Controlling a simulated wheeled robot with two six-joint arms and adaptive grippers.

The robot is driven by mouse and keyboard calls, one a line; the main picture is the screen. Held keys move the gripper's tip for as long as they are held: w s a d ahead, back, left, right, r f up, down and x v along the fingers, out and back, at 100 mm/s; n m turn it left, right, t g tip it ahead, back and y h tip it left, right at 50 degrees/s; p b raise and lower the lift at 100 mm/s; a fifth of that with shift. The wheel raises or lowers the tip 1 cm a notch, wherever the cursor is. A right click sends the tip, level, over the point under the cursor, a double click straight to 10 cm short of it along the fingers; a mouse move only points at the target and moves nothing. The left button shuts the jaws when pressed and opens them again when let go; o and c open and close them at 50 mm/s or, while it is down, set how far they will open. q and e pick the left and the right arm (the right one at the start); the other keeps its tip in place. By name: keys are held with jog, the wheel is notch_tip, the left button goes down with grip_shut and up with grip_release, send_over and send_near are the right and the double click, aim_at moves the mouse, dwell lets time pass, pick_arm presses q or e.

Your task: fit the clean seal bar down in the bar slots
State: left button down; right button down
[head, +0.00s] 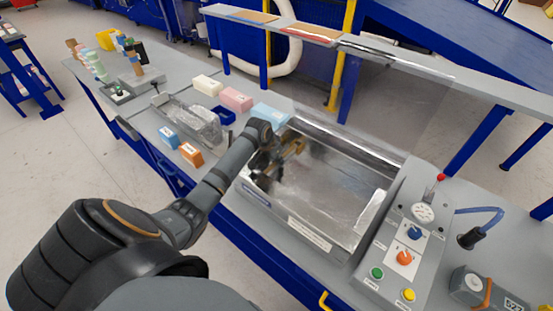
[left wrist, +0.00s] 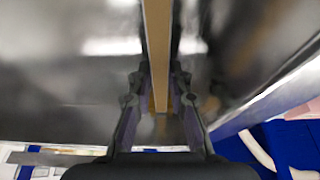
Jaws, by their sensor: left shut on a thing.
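My left gripper (head: 277,162) is inside the steel chamber (head: 335,195) of the machine, toward its left end. It is shut on a tan seal bar (head: 293,147), which shows as a thin strip beside the dark fingers. In the left wrist view the seal bar (left wrist: 157,45) runs lengthwise between the two fingers of the left gripper (left wrist: 158,90), with shiny metal around it. I cannot make out the bar slots, nor whether the bar touches them. My right gripper is not in view.
The chamber's clear lid (head: 400,95) stands raised at the back. A control panel (head: 405,250) with knobs and a gauge is at the right. Foam blocks in white, pink (head: 236,99) and light blue lie left of the chamber, near a clear bag (head: 195,122) and small blue and orange boxes (head: 191,153).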

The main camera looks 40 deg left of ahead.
aim_at(274, 164)
pick_arm(q)
jog(key=shift+s+f, duration=0.1)
jog(key=c, duration=1.2)
grip_release()
jog(key=shift+o, duration=0.2)
jog(key=p+v, duration=0.3)
jog(key=shift+w+p, duration=0.25)
jog(key=shift+p, duration=0.15)
jog(key=shift+p+v, duration=0.8)
jog(key=shift+v, duration=0.4)
jog(key=shift+w+r, duration=0.1)
jog(key=shift+r, duration=0.15)
jog(key=shift+v, duration=2.05)
jog(key=shift+w, duration=0.15)
